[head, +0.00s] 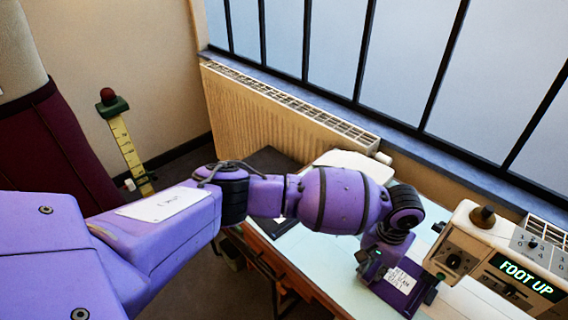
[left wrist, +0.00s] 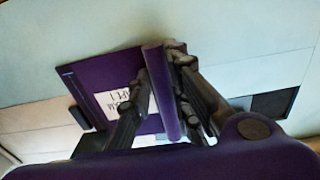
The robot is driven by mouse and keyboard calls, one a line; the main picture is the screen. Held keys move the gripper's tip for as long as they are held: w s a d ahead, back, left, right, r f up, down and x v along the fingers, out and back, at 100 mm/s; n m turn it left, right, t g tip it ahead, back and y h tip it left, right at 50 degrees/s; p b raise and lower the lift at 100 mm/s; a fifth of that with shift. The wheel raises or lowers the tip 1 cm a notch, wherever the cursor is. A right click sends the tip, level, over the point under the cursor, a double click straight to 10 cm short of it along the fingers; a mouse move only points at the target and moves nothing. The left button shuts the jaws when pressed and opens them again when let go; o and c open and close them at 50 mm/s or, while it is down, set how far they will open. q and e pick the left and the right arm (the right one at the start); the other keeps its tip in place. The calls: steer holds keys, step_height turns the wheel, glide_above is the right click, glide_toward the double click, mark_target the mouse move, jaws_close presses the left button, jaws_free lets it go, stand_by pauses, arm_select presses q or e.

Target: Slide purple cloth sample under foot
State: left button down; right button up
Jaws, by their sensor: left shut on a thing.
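The purple cloth sample (head: 394,298) lies on the pale table beside the sewing machine (head: 462,240), with a white label on it; the label's writing is too small to read surely. In the left wrist view the sample (left wrist: 112,66) has a raised purple strip standing up between my fingers. My left gripper (head: 376,268) is shut on this strip, and its fingers (left wrist: 161,66) press it from both sides. The machine's display reads "FOOT UP". The foot itself is hidden from the head view. My right gripper is not in view.
The pale tabletop (head: 308,248) is partly hidden by my left arm. A dark flat plate (left wrist: 272,104) shows right of my fingers in the wrist view. A radiator (head: 270,118) and window stand behind. A yellow measuring stick (head: 128,150) stands at the left.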

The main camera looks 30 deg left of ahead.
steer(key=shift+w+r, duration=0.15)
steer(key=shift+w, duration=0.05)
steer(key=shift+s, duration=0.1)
arm_select(q)
steer(key=c, duration=2)
jaws_free()
steer(key=o, duration=0.4)
steer(key=shift+o, duration=0.2)
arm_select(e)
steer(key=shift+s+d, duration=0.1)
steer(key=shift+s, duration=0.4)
